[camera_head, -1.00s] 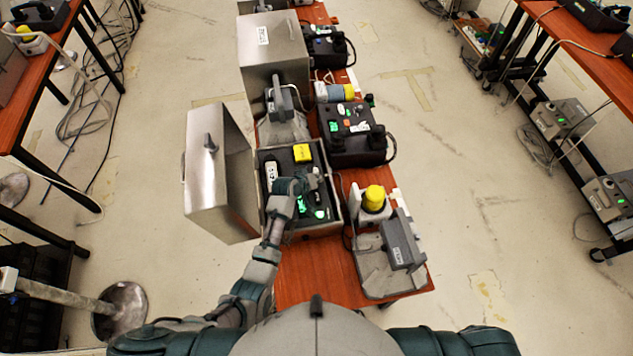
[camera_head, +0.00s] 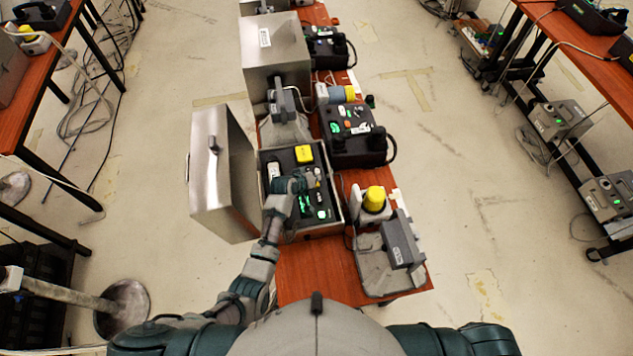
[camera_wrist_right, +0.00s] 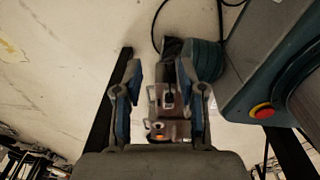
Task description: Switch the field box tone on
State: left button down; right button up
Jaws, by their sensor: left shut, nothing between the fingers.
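The field box (camera_head: 330,229) is an open metal case on the red-brown table, its lid (camera_head: 222,175) standing open to the left. Inside is a dark panel with a yellow block (camera_head: 304,154), a pale handset-like part (camera_head: 274,170) and green-lit parts (camera_head: 321,213) near the front. My left gripper (camera_head: 306,187) is over the middle of the panel, shut and empty. Whether it touches a control, and the tone switch itself, are too small to tell. My right gripper (camera_wrist_right: 160,85) shows in the right wrist view, open with its fingers apart, and is not seen in the head view.
A dark device (camera_head: 352,146) stands just behind and right of the box. A yellow-topped white item (camera_head: 374,200) and a grey phone unit (camera_head: 401,240) stand at the right. Bare table (camera_head: 318,272) lies in front. A red button (camera_wrist_right: 262,111) shows in the right wrist view.

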pick_arm(q)
notch_tip(320, 180, up, 5)
jog(key=p, duration=0.4)
jog(key=shift+a+p, duration=0.1)
jog(key=shift+p, duration=0.2)
jog(key=shift+r, duration=0.3)
jog(key=shift+d+f, duration=0.1)
jog(key=shift+d, duration=0.15)
jog(key=shift+a, duration=0.1)
pick_arm(e)
jog(key=r, duration=0.5)
jog(key=shift+w+a+r, duration=0.15)
jog(key=shift+a+r, duration=0.15)
jog(key=shift+a, duration=0.1)
pick_arm(q)
jog(key=shift+a, duration=0.1)
